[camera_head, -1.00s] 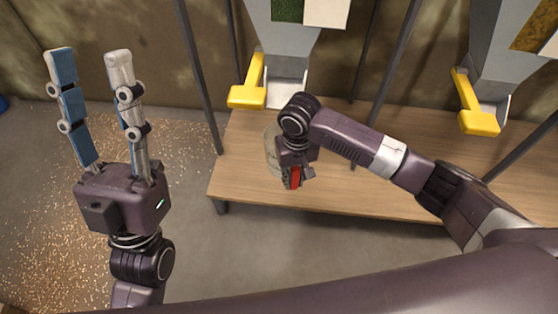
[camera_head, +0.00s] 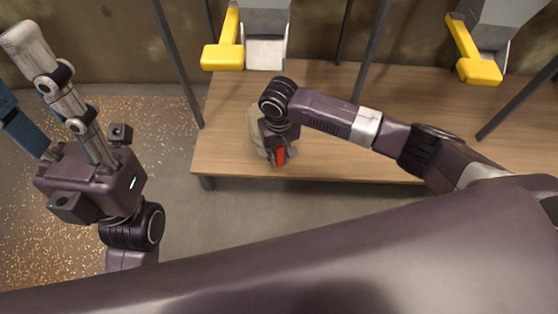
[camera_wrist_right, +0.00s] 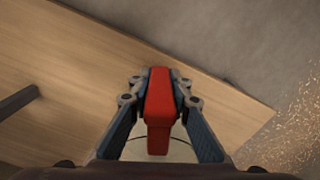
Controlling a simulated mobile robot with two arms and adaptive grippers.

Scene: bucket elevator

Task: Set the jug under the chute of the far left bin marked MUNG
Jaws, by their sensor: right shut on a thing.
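The jug has a pale, see-through body (camera_head: 255,132) and a red handle (camera_head: 280,155). My right gripper (camera_head: 278,148) is shut on the handle and hides much of the jug. In the right wrist view the red handle (camera_wrist_right: 160,100) sits between the two fingers, with a bit of the jug's round rim below. The jug is over the bench near its left end; I cannot tell whether it touches the top. The left chute (camera_head: 264,53) is behind the jug, its bin's label out of view. My left gripper (camera_head: 28,90) is open and empty, left of the bench.
The wooden bench (camera_head: 340,150) is clear around the jug. A yellow lever (camera_head: 223,55) is beside the left chute; another bin with a yellow lever (camera_head: 478,70) is at right. Dark posts (camera_head: 175,60) stand around the bench. Grains (camera_head: 150,120) are scattered on the floor at left.

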